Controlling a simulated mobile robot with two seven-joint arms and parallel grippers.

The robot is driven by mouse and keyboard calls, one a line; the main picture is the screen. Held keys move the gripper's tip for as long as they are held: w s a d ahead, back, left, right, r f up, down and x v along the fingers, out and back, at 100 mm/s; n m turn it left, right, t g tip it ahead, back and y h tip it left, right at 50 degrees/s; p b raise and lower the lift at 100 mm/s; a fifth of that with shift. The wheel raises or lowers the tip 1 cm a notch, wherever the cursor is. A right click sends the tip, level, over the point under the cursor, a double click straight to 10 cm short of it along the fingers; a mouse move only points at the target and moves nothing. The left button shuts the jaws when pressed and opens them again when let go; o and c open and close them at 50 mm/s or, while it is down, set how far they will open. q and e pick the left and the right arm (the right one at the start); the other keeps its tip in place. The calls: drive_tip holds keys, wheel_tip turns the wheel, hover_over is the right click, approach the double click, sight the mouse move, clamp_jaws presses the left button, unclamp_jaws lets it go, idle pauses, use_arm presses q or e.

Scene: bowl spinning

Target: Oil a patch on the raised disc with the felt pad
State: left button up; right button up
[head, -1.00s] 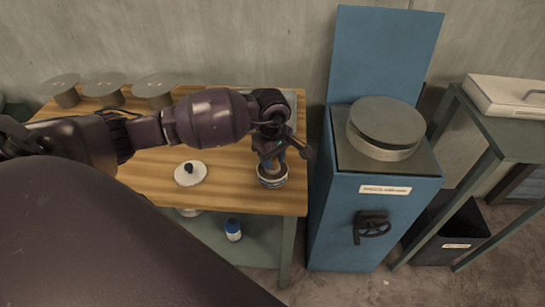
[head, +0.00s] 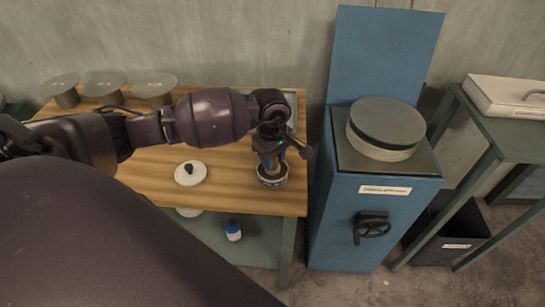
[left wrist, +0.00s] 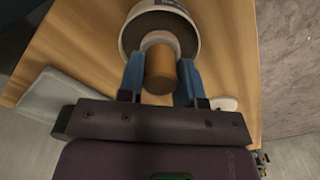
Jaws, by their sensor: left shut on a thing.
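The raised disc (head: 387,121) is a grey round plate on a pale drum on top of the blue cabinet. The felt pad (left wrist: 158,40) shows as a pale round end on a brown wooden handle (left wrist: 160,72). My left gripper (head: 270,160) is shut on that handle; its blue fingers (left wrist: 161,80) lie on either side of it in the left wrist view. The pad sits in or just over the mouth of a white-rimmed pot (head: 272,181) at the bench's right end. I cannot tell if it touches the contents. My right gripper is out of view.
The wooden bench (head: 230,195) also holds a white lid (head: 190,174) with a dark knob and three grey discs on stands at the back. The cabinet (head: 340,225) has a black crank (head: 372,225). A narrow gap separates bench and cabinet.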

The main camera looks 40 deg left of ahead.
use_arm(q)
drive_tip(key=shift+r+p, duration=0.75)
drive_tip(key=shift+r, duration=1.1)
drive_tip(key=shift+r+p, duration=0.35)
drive_tip(key=shift+r, duration=0.5)
drive_tip(key=shift+r+p, duration=0.3)
drive_tip(key=shift+r, duration=0.4)
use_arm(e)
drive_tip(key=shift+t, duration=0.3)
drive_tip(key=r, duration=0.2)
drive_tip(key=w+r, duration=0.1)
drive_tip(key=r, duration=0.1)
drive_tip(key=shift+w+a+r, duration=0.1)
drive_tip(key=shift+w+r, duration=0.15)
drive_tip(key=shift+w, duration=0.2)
